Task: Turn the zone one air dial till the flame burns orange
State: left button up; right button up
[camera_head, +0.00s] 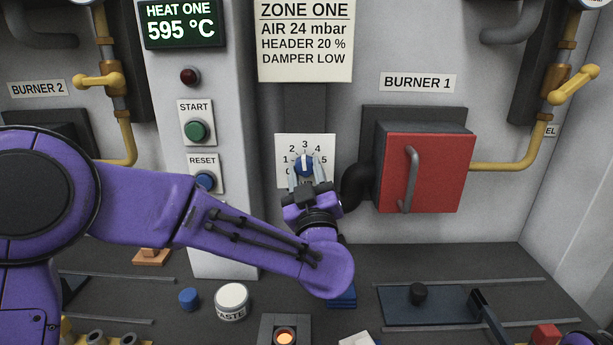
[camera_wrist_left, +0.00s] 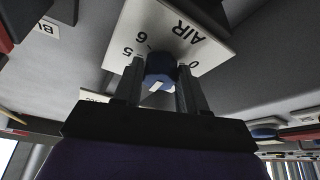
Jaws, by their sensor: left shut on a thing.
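The blue air dial (camera_head: 304,161) sits on a white numbered plate (camera_head: 282,148) on the wall, below the zone one sign (camera_head: 305,42). Its white pointer line looks near upright, towards 3. My left gripper (camera_head: 305,174) is shut on the dial, with one finger on each side. The left wrist view also shows the dial (camera_wrist_left: 160,70) between the fingers, with the plate marked AIR (camera_wrist_left: 205,48) behind it. A small round orange glow (camera_head: 285,337) shows in a dark housing at the bottom edge; I cannot tell whether it is the flame. My right gripper is not in view.
The red burner 1 box (camera_head: 438,172) and its black elbow pipe (camera_head: 356,188) are close right of my left gripper. Green start (camera_head: 197,131) and blue reset (camera_head: 205,180) buttons are to the left. A paste tin (camera_head: 231,300) and a blue cap (camera_head: 188,299) stand on the bench below.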

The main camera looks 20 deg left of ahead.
pick_arm(q)
jog(key=o, duration=1.1)
jog(key=shift+c, duration=0.2)
jog(key=shift+s+d+f, duration=0.15)
jog(key=shift+s, duration=0.1)
jog(key=b+v, duration=0.2)
jog(key=v, duration=0.8)
jog(key=shift+b, duration=0.4)
jog(key=shift+s, duration=0.1)
